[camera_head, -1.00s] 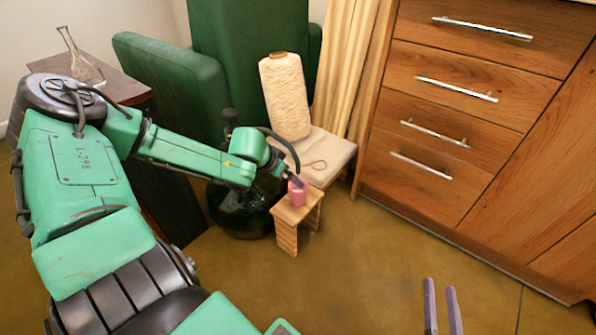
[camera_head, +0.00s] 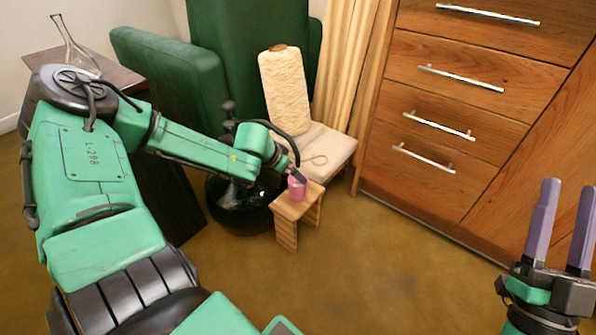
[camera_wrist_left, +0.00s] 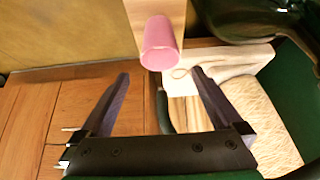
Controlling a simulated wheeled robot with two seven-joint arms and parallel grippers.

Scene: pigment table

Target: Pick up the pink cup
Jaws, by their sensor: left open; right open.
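The pink cup (camera_head: 297,189) stands upright on a small wooden stool (camera_head: 288,209) in the head view. My left gripper (camera_head: 296,174) is right beside the cup there, and its fingers are mostly hidden or too small to tell apart. In the left wrist view, my left gripper (camera_wrist_left: 160,80) is open, with a dark finger on each side. The pink cup (camera_wrist_left: 160,45) shows beyond the fingertips, roughly centred between them, and nothing is held. My right gripper (camera_head: 562,215) is open and empty at the right of the head view, fingers pointing up.
A cream cone of yarn (camera_head: 285,90) stands on a pale-seated chair (camera_head: 325,150) behind the stool. A dark green glass vessel (camera_head: 240,208) is left of the stool. Wooden drawers (camera_head: 435,115) stand at right. The floor (camera_head: 350,270) in front is clear.

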